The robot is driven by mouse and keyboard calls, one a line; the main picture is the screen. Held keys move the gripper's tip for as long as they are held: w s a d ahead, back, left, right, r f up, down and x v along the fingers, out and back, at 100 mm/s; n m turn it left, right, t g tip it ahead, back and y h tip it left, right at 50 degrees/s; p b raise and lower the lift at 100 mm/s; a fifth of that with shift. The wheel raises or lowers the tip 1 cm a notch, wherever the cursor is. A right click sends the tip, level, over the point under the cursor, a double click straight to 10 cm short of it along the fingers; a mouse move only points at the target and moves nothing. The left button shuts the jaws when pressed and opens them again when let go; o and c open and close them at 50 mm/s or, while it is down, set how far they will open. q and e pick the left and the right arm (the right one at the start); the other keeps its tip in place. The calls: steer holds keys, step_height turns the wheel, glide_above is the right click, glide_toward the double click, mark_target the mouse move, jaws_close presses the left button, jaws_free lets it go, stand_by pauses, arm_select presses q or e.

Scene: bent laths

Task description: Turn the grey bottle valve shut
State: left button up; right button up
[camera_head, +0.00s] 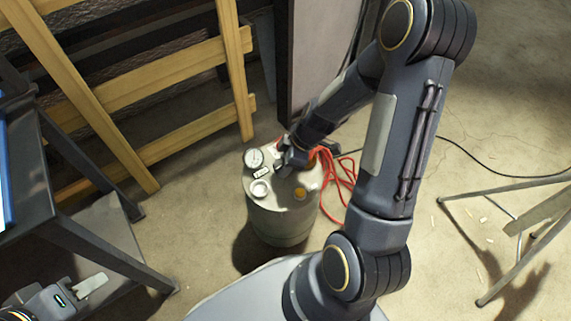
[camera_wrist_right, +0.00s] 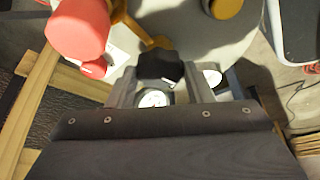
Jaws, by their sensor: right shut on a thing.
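The grey bottle (camera_head: 283,225) stands upright on the floor in the head view, with fittings on its top. In the right wrist view its black valve knob (camera_wrist_right: 160,66) sits between the two fingers of my right gripper (camera_wrist_right: 161,76), which is shut on it. In the head view my right gripper (camera_head: 284,163) reaches down to the bottle's top and hides the knob. My left gripper (camera_head: 75,293) is partly in view at the bottom left, away from the bottle; its jaw opening is not clear.
The bottle's top has a round gauge (camera_head: 254,158), a white cap (camera_head: 260,188) and a yellow knob (camera_head: 299,193). A red hose (camera_head: 340,185) lies beside it. Wooden laths (camera_head: 160,70) lean behind. A dark table (camera_head: 40,190) stands left, a folding stand (camera_head: 520,230) right.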

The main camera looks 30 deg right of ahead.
steer(key=shift+m+h, duration=0.3)
steer(key=shift+m, duration=0.7)
steer(key=shift+s+a+m+t+h, duration=0.1)
steer(key=shift+m+t+h, duration=0.3)
steer(key=shift+m, duration=0.5)
steer(key=m, duration=0.1)
steer(key=m+h+p, duration=0.1)
steer(key=m, duration=0.1)
steer(key=shift+s+a+r+m+t, duration=0.1)
steer(key=shift+a+r+m+t, duration=0.1)
steer(key=shift+m+t, duration=0.1)
steer(key=m+h+p, duration=0.1)
steer(key=m+p, duration=0.1)
steer(key=m, duration=0.1)
steer(key=m+h+p, duration=0.1)
steer(key=m+p, duration=0.2)
steer(key=shift+a+h, duration=0.2)
steer(key=shift+h, duration=0.1)
steer(key=m+h+p, duration=0.1)
steer(key=m+p, duration=0.2)
steer(key=m, duration=0.1)
steer(key=shift+a, duration=0.1)
steer(key=shift+f+m+h+p, duration=0.15)
steer(key=shift+m+h+p, duration=0.25)
steer(key=shift+m+p, duration=0.35)
steer(key=shift+g, duration=0.4)
steer(key=shift+m, duration=0.25)
